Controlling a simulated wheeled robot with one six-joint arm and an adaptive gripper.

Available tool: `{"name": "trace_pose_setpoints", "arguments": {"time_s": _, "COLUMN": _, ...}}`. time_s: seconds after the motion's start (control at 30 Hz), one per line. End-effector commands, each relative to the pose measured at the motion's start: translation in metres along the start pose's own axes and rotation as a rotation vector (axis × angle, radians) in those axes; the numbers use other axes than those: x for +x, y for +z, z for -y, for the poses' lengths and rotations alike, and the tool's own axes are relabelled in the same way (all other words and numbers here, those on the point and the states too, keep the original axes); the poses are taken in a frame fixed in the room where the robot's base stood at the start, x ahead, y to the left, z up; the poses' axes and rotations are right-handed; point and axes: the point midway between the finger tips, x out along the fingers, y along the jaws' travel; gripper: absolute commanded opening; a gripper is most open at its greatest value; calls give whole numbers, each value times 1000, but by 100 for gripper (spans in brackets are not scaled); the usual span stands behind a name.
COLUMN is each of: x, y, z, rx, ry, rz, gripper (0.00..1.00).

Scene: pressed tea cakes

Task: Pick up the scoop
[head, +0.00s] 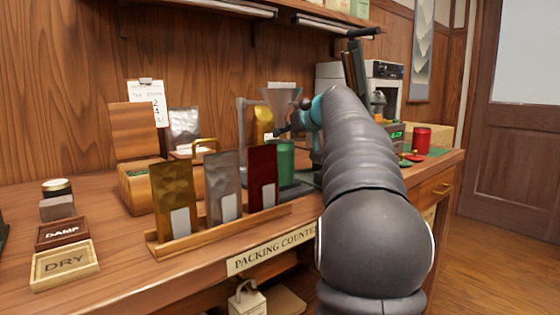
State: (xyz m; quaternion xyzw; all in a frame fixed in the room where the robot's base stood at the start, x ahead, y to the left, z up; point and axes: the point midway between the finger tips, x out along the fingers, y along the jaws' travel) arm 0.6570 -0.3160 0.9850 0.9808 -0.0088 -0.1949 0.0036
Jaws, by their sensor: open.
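I cannot make out the scoop for certain in the head view; my arm covers part of the counter. My gripper (293,119) is small and partly hidden at the far end of my arm, beyond a teal band, over the back of the counter. Its dark fingers look apart, and I see nothing held between them. It is near a clear funnel-shaped hopper (281,98) and a green canister (285,160); I cannot tell whether it touches either. An open wooden box (140,190) with dark green contents stands to the left, with no clear scoop in it.
Gold (173,200), silver (222,185) and dark red (262,172) pouches stand in a wooden rack (190,243) at the counter's front. DAMP (62,233) and DRY (64,265) trays lie left. A shelf overhangs the back.

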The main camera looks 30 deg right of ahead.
Motion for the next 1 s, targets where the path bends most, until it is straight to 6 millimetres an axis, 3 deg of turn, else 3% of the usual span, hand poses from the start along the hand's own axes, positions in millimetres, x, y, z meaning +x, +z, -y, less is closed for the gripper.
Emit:
{"name": "trace_pose_setpoints", "arguments": {"time_s": 0.07, "x": 0, "y": 0, "z": 0, "rx": 0, "ry": 0, "rz": 0, "gripper": 46}}
{"name": "trace_pose_setpoints", "arguments": {"time_s": 0.2, "x": 0, "y": 0, "z": 0, "rx": 0, "ry": 0, "rz": 0, "gripper": 11}}
{"name": "trace_pose_setpoints", "arguments": {"time_s": 0.27, "x": 0, "y": 0, "z": 0, "rx": 0, "ry": 0, "rz": 0, "gripper": 0}}
{"name": "trace_pose_setpoints", "arguments": {"time_s": 0.73, "x": -2, "y": -4, "z": 0, "rx": 0, "ry": 0, "rz": -1, "gripper": 0}}
{"name": "trace_pose_setpoints", "arguments": {"time_s": 1.0, "x": -16, "y": -39, "z": -1, "rx": -3, "ry": 1, "rz": -3, "gripper": 0}}
